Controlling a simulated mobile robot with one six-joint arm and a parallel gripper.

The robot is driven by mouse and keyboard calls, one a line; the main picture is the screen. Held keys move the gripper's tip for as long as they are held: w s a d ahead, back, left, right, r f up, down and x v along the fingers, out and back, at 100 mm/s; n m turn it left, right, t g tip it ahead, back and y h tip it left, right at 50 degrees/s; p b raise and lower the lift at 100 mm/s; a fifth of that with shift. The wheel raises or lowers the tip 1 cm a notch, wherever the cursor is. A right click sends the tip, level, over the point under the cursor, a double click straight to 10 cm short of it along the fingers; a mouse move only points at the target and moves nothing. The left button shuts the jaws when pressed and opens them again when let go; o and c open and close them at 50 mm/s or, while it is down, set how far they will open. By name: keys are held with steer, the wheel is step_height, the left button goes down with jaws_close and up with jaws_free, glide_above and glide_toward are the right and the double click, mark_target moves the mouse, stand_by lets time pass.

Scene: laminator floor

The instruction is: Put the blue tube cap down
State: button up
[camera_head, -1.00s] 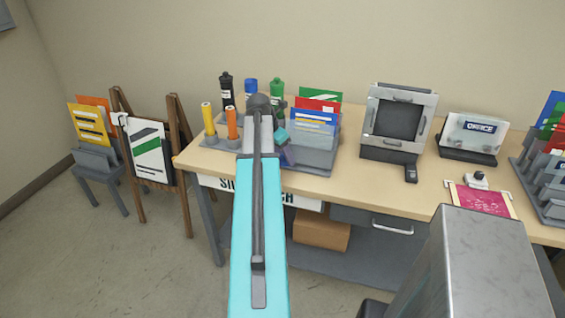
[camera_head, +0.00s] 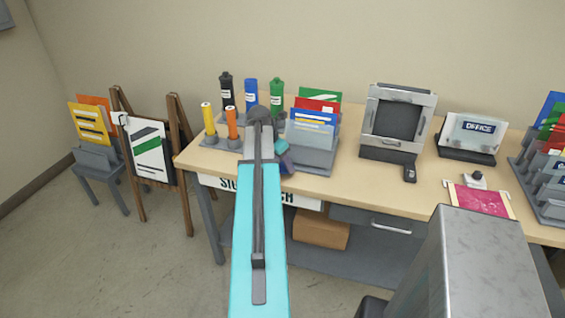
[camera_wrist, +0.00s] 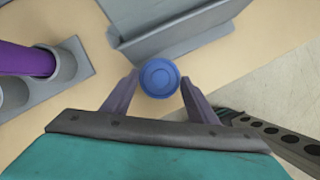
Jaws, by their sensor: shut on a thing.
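The blue tube cap (camera_wrist: 159,78) is a round blue disc held between the two purple-grey fingers of my gripper (camera_wrist: 160,82) in the wrist view. Bare wooden tabletop shows behind it, and I cannot tell whether the cap touches the table. In the head view my gripper (camera_head: 285,158) is at the table's front edge, in front of the grey card holder, partly behind my arm. The cap itself cannot be made out there. A blue tube (camera_head: 251,92) stands at the back of the tube rack.
The grey card holder (camera_head: 316,160) stands close beside the gripper and also shows in the wrist view (camera_wrist: 175,42). Black (camera_head: 226,92), green (camera_head: 277,97), yellow (camera_head: 208,120) and orange (camera_head: 232,124) tubes stand to the left. A laminator-like machine (camera_head: 397,120) stands right, with bare tabletop before it.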

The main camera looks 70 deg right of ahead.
steer(key=shift+f, duration=0.5)
steer(key=o, duration=1)
steer(key=shift+r, duration=0.1)
steer(key=shift+r, duration=0.75)
steer(key=shift+b+v, duration=0.95)
steer(key=shift+v, duration=4.85)
